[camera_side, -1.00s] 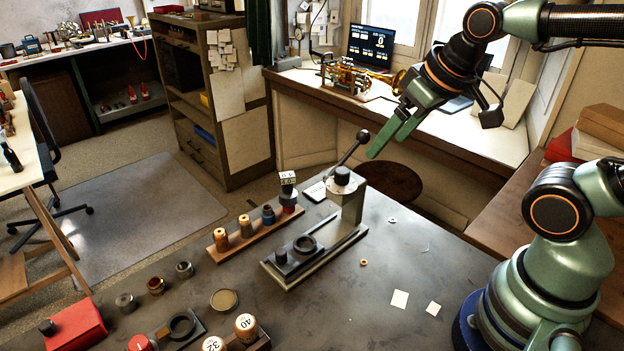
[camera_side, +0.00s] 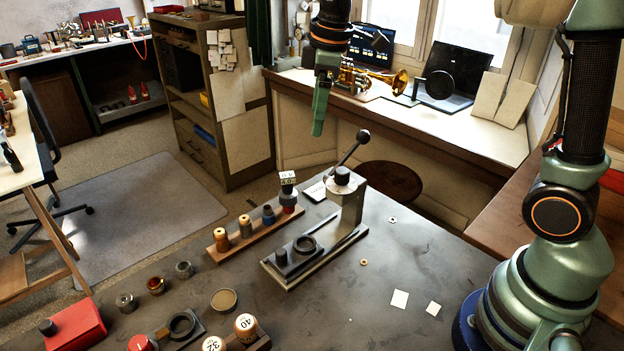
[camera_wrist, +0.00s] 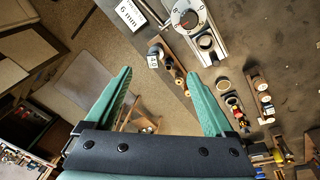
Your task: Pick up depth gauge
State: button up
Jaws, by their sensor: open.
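I cannot tell for certain which thing is the depth gauge. A small block with numbered light faces (camera_side: 288,180) stands at the far right end of a wooden rack (camera_side: 236,240), and its marked top also shows in the wrist view (camera_wrist: 153,62). My gripper (camera_side: 318,128) hangs pointing down, high above the back of the bench and to the right of the block. In the wrist view my gripper's green fingers (camera_wrist: 158,73) are spread wide with nothing between them. The block lies far below them.
A lever press (camera_side: 344,198) stands close right of the rack, its black-knobbed lever (camera_side: 363,136) rising up. Small pots, numbered round pieces and a red box (camera_side: 75,325) lie at the front left. The bench's right middle is mostly clear, with two paper squares (camera_side: 399,298).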

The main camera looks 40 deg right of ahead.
aim_at(287, 174)
jog(key=w+f+n, duration=0.2)
jog(key=w+a+f+n+g, duration=0.1)
jog(key=w+f, duration=0.2)
jog(key=w+a+f+n+g, duration=0.1)
jog(key=w+f+n, duration=0.1)
jog(key=shift+w+a+f+n, duration=0.15)
jog(key=shift+w+f+n, duration=0.1)
jog(key=shift+n, duration=0.05)
notch_tip(287, 174, down, 7)
jog(key=shift+r, duration=0.2)
jog(key=shift+s+f, duration=0.1)
jog(key=shift+f, duration=2.75)
jog(key=shift+c, duration=0.3)
grip_shut()
